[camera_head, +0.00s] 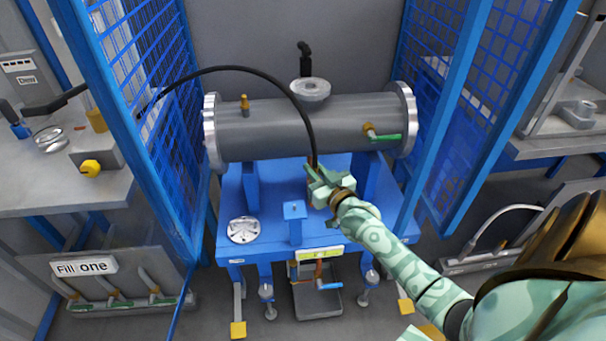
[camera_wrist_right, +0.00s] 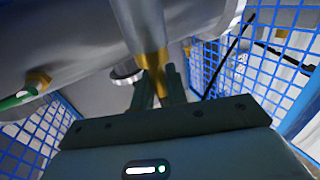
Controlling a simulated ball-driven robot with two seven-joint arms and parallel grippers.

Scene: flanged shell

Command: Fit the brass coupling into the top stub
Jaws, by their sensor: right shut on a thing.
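My right gripper (camera_head: 315,173) is in front of the lower side of the grey flanged shell (camera_head: 265,130). It is shut on the brass coupling (camera_wrist_right: 152,62), which shows between the fingertips in the right wrist view, with a grey cylindrical piece reaching beyond it. In the head view the gripper mostly hides the coupling. A black hose (camera_head: 235,69) arcs from the left cage side down to the gripper. A small brass stub (camera_head: 245,104) stands upright on the shell's top left, apart from the coupling. My left gripper is not in view.
A round flanged nozzle (camera_head: 310,90) tops the shell. A green-handled valve (camera_head: 385,137) sits on its right. The blue stand (camera_head: 270,195) bears a loose metal disc (camera_head: 243,230) and a blue post (camera_head: 295,220). Blue mesh panels (camera_head: 150,80) flank both sides.

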